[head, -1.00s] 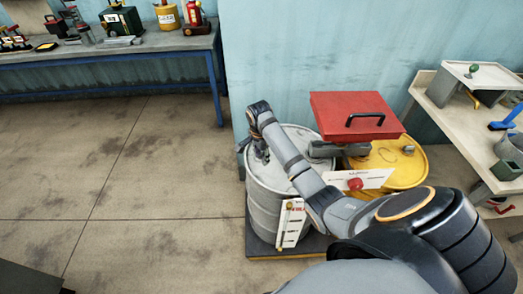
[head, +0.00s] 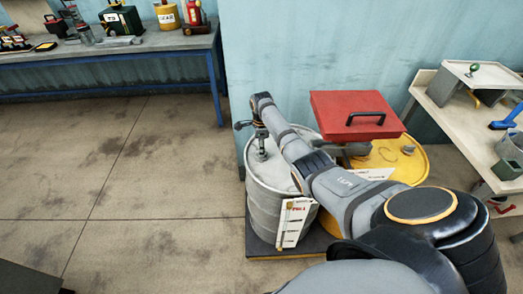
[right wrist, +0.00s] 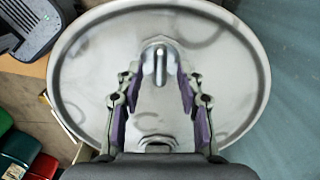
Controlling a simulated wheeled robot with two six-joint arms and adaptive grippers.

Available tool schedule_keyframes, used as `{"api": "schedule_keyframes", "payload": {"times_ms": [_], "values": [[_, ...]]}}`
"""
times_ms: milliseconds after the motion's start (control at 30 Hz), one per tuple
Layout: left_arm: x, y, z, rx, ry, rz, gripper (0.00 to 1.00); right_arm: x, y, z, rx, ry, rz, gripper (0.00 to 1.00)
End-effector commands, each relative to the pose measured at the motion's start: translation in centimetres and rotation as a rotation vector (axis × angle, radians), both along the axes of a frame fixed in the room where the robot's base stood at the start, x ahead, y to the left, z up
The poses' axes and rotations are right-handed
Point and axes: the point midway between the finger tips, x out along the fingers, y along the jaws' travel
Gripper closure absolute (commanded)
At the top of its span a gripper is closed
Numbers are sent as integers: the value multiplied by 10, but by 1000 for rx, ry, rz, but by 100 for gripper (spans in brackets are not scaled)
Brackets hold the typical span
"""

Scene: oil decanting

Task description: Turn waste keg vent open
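A grey metal keg (head: 267,205) stands upright on a dark, yellow-edged platform, with a white label on its front. My right gripper (head: 261,152) points down over its lid. In the right wrist view the gripper (right wrist: 154,95) is open, with purple pads spread apart. A small upright silver lever fitting (right wrist: 160,65), which looks like the vent, stands on the lid (right wrist: 85,60) between and beyond the fingertips. A second fitting (right wrist: 157,141) lies nearer the palm. I see no finger touching the lever. My left gripper is not in view.
A workbench (head: 452,122) is at the right. A blue-legged table (head: 150,52) with cans is at the back left. The left floor is clear.

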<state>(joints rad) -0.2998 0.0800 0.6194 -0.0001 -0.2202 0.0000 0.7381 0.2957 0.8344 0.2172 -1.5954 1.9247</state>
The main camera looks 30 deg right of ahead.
Motion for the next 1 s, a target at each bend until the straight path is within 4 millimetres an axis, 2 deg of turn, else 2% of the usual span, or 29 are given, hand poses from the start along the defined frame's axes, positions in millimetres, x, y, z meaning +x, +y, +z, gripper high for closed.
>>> {"api": "schedule_keyframes", "payload": {"times_ms": [133,400,600,700,1000], "values": [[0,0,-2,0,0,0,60,0,0,-12,0,-1,1,62],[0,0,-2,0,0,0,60,0,0,-13,0,-1,1,62],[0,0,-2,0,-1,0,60,0,0,-13,0,-1,1,89],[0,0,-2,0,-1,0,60,0,0,-13,0,-1,1,100],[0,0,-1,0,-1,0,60,0,0,-13,-1,-1,14,100]]}}
